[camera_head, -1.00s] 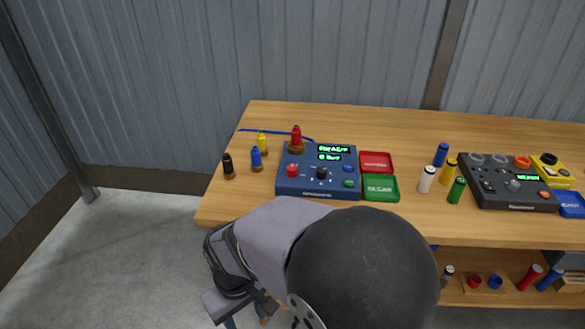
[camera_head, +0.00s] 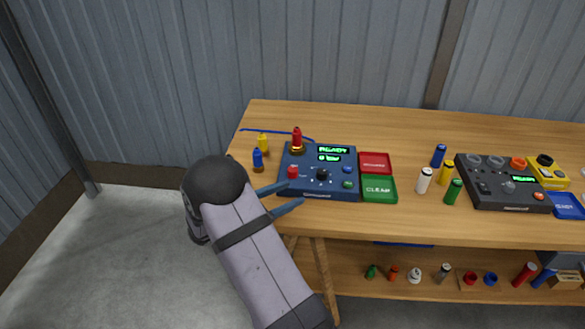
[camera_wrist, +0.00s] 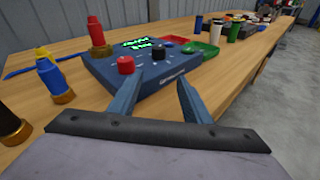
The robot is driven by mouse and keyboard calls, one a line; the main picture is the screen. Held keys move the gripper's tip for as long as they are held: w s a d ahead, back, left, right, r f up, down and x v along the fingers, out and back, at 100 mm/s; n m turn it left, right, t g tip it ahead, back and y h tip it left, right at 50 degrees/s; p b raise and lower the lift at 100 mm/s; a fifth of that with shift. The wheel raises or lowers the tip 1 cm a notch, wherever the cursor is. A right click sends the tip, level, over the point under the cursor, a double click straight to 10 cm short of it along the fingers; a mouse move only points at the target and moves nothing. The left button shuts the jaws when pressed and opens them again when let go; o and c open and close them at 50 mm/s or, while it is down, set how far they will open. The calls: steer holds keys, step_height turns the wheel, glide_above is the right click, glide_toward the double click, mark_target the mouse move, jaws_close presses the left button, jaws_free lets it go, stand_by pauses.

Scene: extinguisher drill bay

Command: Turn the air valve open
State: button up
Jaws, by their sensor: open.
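A blue console (camera_head: 318,190) stands on the wooden bench, with a black knob (camera_head: 322,174), a red knob or button (camera_head: 292,172) and blue and green buttons at its right. Which control is the air valve cannot be told; the labels are too small.
Yellow (camera_head: 263,142) and blue (camera_head: 258,160) bottles stand left of the console; a black one (camera_wrist: 12,125) is close left in the wrist view. Red (camera_head: 375,160) and green (camera_head: 380,188) trays sit right. Several cylinders and a dark console (camera_head: 500,195) stand farther right.

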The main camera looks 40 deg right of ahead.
mark_target(289, 173)
steer(key=w+n+t+h, duration=0.1)
steer(key=w+n, duration=0.1)
steer(key=w+n+t+h, duration=0.1)
steer(key=w+n, duration=0.1)
steer(key=w, duration=0.1)
steer(key=shift+w+d+t, duration=0.2)
steer(key=shift+w+t, duration=0.05)
steer(key=shift+t, duration=0.15)
steer(key=shift+w+d+p, duration=0.25)
steer(key=shift+d+p, duration=0.05)
steer(key=shift+d, duration=0.9)
steer(key=shift+w+d+p, duration=0.2)
steer(key=shift+d+p, duration=0.05)
steer(key=shift+d, duration=0.95)
steer(key=shift+w+d+p, duration=0.25)
steer(key=shift+d+p, duration=0.05)
steer(key=shift+d, duration=0.9)
steer(key=c, duration=1)
